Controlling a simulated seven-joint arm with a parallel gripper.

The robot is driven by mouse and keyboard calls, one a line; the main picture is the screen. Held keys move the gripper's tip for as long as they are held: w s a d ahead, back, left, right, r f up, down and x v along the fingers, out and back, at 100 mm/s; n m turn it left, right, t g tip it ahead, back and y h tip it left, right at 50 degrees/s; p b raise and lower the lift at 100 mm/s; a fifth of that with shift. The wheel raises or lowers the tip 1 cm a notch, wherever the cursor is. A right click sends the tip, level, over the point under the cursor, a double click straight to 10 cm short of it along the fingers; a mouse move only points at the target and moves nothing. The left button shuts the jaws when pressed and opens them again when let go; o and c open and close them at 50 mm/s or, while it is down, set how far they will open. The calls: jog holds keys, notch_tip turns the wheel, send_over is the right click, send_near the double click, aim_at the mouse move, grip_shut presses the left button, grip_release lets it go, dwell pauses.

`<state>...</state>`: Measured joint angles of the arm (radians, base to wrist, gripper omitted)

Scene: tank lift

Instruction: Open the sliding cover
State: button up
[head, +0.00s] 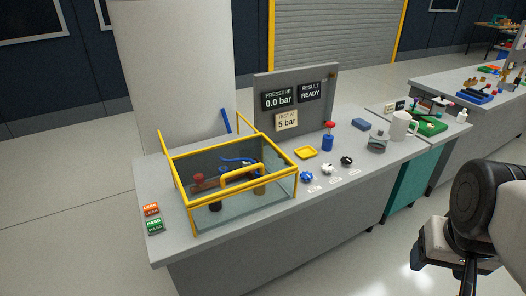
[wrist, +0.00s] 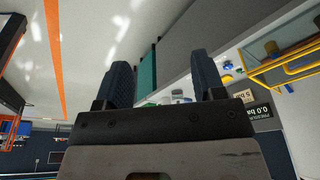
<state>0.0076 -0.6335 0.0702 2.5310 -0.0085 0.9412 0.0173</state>
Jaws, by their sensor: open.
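The sliding cover is the clear, yellow-framed top of a glass tank (head: 240,213), with a yellow handle (head: 243,173) on it. The cover lies over the tank, and a blue part and dark red-brown parts show inside. A corner of the yellow frame (wrist: 285,68) also shows in the wrist view at the right. My gripper (wrist: 157,85) is open and empty, with two dark ribbed fingers apart. In the head view my arm's end (head: 450,245) is at the lower right, away from the bench and far from the handle.
Orange and green label blocks (head: 152,215) sit left of the tank.

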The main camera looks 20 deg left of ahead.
jog(key=shift+w+a, duration=0.15)
jog(key=shift+w, duration=0.05)
jog(key=shift+c, duration=1.1)
jog(key=w+a, duration=0.1)
jog(key=w, duration=0.1)
jog(key=w+a+y, duration=0.1)
jog(key=w+a, duration=0.1)
jog(key=w+a+m+y, duration=0.1)
jog(key=a, duration=0.1)
jog(key=shift+w+f+t, duration=0.25)
jog(key=shift+w+t, duration=0.15)
grip_shut()
jog(key=w+a+f+m+t+y, duration=0.1)
jog(key=w+a+f+m, duration=0.3)
jog(key=w+a, duration=0.6)
jog(key=w+a+f+m+t+y, duration=0.2)
jog(key=w+a+f+m+y, duration=0.1)
jog(key=w+a+f, duration=0.4)
jog(key=w+a, duration=0.3)
jog(key=w, duration=0.1)
jog(key=shift+w+m+y, duration=0.25)
jog(key=shift+m+y, duration=0.05)
jog(key=shift+m, duration=0.1)
